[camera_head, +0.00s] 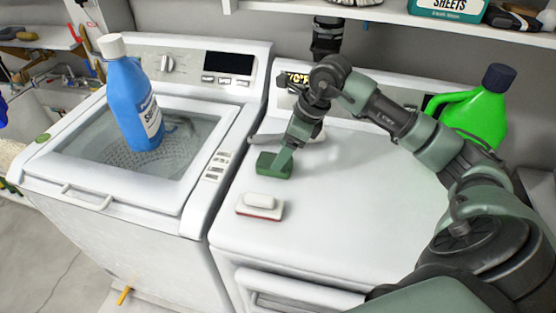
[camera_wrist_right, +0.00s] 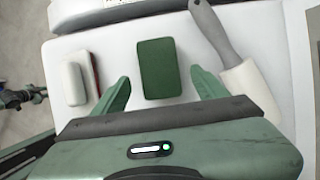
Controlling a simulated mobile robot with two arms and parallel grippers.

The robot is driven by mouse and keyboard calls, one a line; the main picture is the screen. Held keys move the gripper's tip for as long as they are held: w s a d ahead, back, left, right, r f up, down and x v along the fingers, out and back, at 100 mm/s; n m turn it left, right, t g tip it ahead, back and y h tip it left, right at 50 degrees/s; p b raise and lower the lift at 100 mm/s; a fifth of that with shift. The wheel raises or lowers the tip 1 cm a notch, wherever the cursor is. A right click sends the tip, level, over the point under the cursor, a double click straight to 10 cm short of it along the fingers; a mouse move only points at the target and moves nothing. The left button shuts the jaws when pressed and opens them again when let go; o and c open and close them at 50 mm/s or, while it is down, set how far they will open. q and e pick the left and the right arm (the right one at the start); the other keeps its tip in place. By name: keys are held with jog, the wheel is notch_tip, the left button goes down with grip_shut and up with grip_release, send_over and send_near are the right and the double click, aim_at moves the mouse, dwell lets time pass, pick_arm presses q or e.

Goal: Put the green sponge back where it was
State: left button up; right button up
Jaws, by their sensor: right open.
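The green sponge (camera_head: 274,165) lies flat on the white dryer top, left of its middle. In the right wrist view the sponge (camera_wrist_right: 158,60) is a dark green block between the lines of the two fingers, near their tips. My right gripper (camera_head: 282,158) is open and low over the dryer top at the sponge. Its fingers in the wrist view (camera_wrist_right: 162,80) stand apart on either side, with gaps to the sponge. I cannot tell from the head view whether a finger touches it. My left gripper is not identifiable in either view.
A white bar on a red-edged dish (camera_head: 260,206) lies nearer the front. A grey-handled white tool (camera_wrist_right: 245,88) lies close beyond the sponge. A green jug (camera_head: 474,112) stands back right. A blue bottle (camera_head: 133,98) stands on the washer lid. The dryer top's middle is clear.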

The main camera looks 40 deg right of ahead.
jog(key=b+v, duration=0.1)
jog(key=v, duration=0.6)
jog(key=shift+r, duration=0.25)
jog(key=shift+s+r, duration=0.1)
